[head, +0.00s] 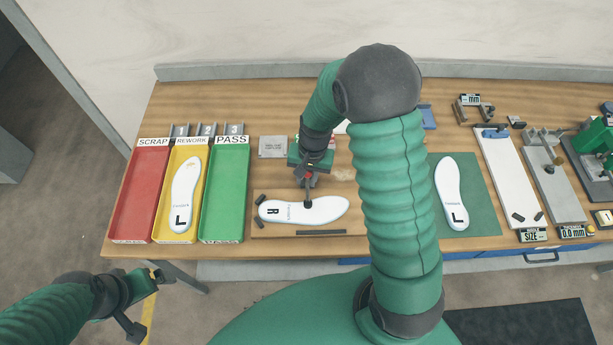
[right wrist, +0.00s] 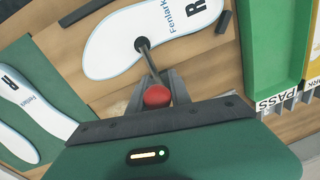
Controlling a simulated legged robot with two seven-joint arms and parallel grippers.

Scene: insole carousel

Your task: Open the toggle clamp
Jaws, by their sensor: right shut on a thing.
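The toggle clamp (head: 309,190) stands at the middle of the bench, mostly hidden by my right gripper in the head view. Its dark round tip (head: 308,204) appears down on a white insole marked R (head: 330,208). My right gripper (head: 312,172) is shut on the clamp's red knob (right wrist: 157,96), which shows between the fingers in the right wrist view. The clamp's thin arm runs from there to the dark tip (right wrist: 141,44) over the insole. My left gripper (head: 154,277) is off the bench at lower left, its jaws too small to judge.
Red SCRAP (head: 133,190), yellow REWORK (head: 170,233) and green PASS (head: 226,190) trays stand at left. A left insole lies in REWORK. Another lies on a green mat (head: 482,200) at right. Gauges fill the far right. Dark blocks and a strip (head: 321,232) surround the clamped insole.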

